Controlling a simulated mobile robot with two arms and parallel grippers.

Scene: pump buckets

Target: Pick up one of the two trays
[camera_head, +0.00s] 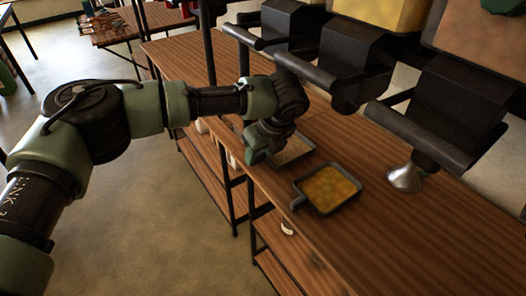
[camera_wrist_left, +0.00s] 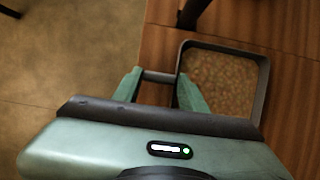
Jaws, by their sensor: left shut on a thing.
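Two small dark square trays are on the wooden counter (camera_head: 390,230) in the head view. The nearer tray (camera_head: 348,207) holds a yellow-orange filling and stands apart from my gripper. The farther tray (camera_head: 309,155) holds a paler, brownish filling and is partly hidden behind my left gripper (camera_head: 254,158). In the left wrist view this tray (camera_wrist_left: 266,80) shows its rim and grainy filling. My right gripper is not in view.
Black dispensers (camera_head: 355,60) with protruding levers overhang the back of the counter. A shiny metal scoop-like piece (camera_head: 404,178) is under the right one. Shelves (camera_head: 205,175) sit below the counter. Open floor (camera_head: 150,210) lies left of it.

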